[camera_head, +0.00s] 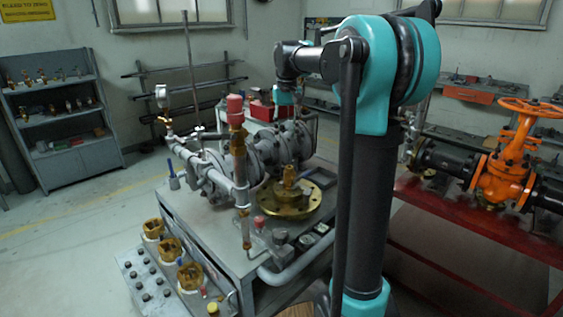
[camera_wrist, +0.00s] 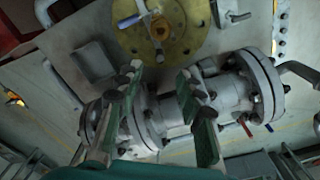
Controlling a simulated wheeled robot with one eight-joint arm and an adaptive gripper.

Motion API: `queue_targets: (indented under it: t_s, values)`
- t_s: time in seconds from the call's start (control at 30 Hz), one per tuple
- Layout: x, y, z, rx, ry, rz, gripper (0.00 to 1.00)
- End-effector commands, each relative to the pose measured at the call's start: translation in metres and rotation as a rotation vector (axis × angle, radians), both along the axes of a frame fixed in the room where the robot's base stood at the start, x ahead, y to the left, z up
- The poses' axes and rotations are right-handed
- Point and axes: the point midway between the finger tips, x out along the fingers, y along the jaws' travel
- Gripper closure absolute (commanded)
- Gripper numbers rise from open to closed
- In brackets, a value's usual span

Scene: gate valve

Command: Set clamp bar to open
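I cannot tell for sure which part is the clamp bar. A grey flanged valve body (camera_head: 262,150) lies on the test bench, with a round brass flange (camera_head: 290,198) in front of it. In the wrist view the brass flange (camera_wrist: 185,38) is at the top, with a blue-handled fitting (camera_wrist: 140,14) on it, and the grey valve body (camera_wrist: 225,92) lies below. My gripper (camera_wrist: 160,78) is open and empty above the valve body, fingers apart on either side. In the head view my gripper hangs behind the valve body and its fingers are not clear.
A red-capped brass column (camera_head: 235,112) and a tall thin rod (camera_head: 188,60) stand on the bench. An orange gate valve (camera_head: 505,165) sits on a red table at right. Shelves (camera_head: 58,105) stand at left. The floor at left is clear.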

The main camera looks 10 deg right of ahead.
Motion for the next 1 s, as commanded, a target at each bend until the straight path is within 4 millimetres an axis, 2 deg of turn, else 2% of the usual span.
queue_targets:
  t_s: [0.1,0.27,0.47,1.0]
  values:
    - [0.012,0.004,0.016,-0.002,0.022,0.003,0.62]
    - [0.015,0.005,0.012,-0.002,0.03,0.003,0.62]
    - [0.015,0.004,-0.02,-0.002,0.029,0.003,0.62]
    - [0.014,0.004,-0.124,-0.002,0.029,0.003,0.62]
